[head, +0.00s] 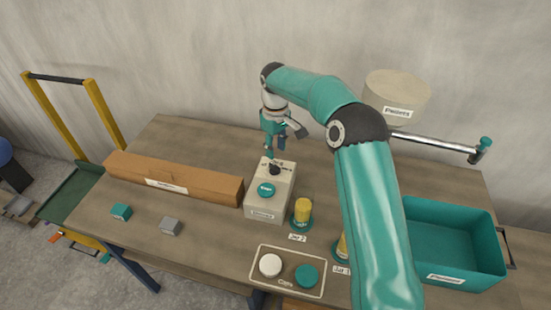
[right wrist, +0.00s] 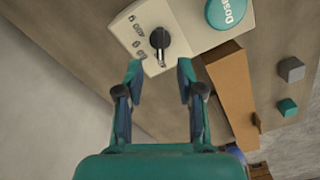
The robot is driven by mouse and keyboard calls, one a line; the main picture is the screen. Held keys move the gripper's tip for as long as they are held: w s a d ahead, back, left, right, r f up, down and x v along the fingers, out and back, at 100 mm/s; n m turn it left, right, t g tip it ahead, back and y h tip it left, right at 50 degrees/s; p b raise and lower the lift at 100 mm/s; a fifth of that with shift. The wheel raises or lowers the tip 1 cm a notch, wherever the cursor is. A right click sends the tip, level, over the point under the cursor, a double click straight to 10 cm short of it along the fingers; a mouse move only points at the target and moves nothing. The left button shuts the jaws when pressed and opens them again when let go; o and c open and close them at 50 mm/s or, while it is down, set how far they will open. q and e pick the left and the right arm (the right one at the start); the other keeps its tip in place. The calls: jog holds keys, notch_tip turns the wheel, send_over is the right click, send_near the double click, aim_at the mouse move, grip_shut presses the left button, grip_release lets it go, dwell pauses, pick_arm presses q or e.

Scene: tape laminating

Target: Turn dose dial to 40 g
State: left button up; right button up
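The dose dial (head: 274,170) is a small black knob on the sloped top of a cream dispenser box (head: 266,208), behind a teal round Dose button (head: 266,189). In the right wrist view the dial (right wrist: 159,40) has a light pointer line and printed marks beside it, too small to read surely. My right gripper (head: 275,149) is above the back of the box. In the right wrist view its two fingertips (right wrist: 160,68) are apart with nothing between them, and the dial lies just beyond the gap. My left gripper is not in view.
A long brown box (head: 175,180) lies left of the dispenser. A yellow-topped jar (head: 302,210) stands to its right, and a tray (head: 262,285) with white and teal lids is in front. A teal bin (head: 450,245) is at right. Teal (head: 121,211) and grey (head: 171,226) blocks sit at left.

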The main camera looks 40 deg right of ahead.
jog(key=shift+r, duration=2.35)
